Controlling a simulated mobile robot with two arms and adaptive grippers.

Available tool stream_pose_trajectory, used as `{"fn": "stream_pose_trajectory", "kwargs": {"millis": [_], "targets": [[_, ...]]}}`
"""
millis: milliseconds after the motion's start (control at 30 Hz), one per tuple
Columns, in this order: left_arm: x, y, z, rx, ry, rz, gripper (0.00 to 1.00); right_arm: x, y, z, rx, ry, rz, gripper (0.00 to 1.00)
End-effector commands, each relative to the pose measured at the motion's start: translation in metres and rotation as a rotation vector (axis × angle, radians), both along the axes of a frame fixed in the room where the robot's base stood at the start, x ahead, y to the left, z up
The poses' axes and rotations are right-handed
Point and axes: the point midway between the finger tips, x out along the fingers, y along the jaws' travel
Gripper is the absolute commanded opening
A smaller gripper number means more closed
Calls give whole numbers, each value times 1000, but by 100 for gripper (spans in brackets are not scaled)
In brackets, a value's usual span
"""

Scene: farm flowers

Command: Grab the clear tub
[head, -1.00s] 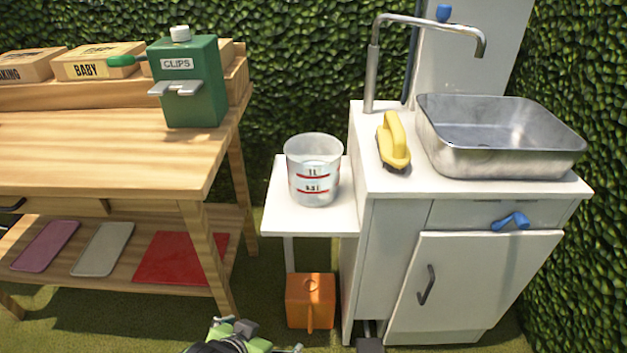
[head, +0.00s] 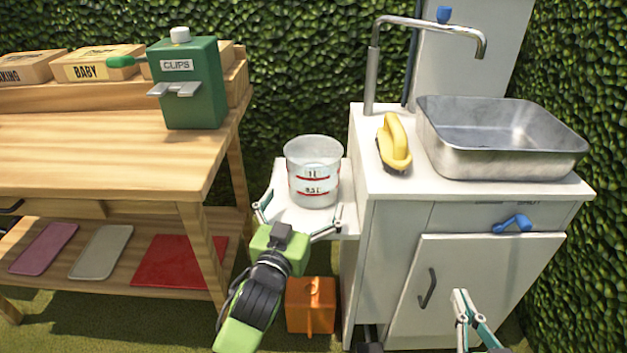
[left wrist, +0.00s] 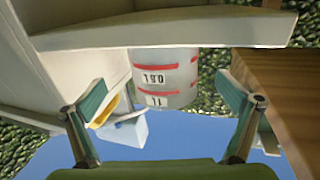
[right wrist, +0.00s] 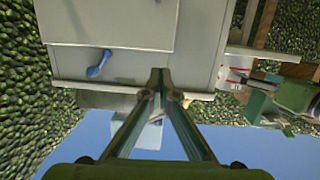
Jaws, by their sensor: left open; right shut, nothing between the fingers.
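The clear tub (head: 313,172) has red bands and volume marks and stands upright on a small white side shelf (head: 290,216). In the left wrist view the tub (left wrist: 165,78) appears upside down between the fingers. My left gripper (head: 300,215) is open in front of the tub, its fingers spread to either side and apart from it. My right gripper (head: 460,294) is shut and empty in front of the white cabinet door. Its closed fingers show in the right wrist view (right wrist: 160,75).
A white sink cabinet (head: 470,290) with a metal basin (head: 500,145) and yellow brush (head: 394,145) stands right of the shelf. A wooden table (head: 110,150) with a green clips box (head: 190,90) is left. An orange can (head: 311,305) sits below the shelf.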

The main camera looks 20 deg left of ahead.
Motion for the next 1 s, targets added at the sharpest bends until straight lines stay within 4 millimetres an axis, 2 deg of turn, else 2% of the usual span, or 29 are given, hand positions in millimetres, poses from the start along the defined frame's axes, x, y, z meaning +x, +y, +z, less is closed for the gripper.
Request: {"fn": "stream_pose_trajectory", "kwargs": {"millis": [33, 133, 367, 500, 800, 1000], "targets": [[10, 0, 0, 1, -2, 0, 100, 2, 2, 6, 10, -38, 3, 0], [23, 1, -1, 1, 0, 0, 100, 5, 5, 21, 27, -104, 7, 0], [34, 2, -1, 1, 1, 0, 100, 6, 7, 37, 44, -173, 12, 0], [45, 4, -3, 3, 0, 1, 100, 6, 10, 58, 70, -271, 18, 0], [75, 8, -6, 1, 1, 1, 100, -6, 14, 115, 141, -538, 33, 0], [83, 8, -5, 1, 2, 1, 100, -11, 14, 129, 159, -600, 36, 0]]}}
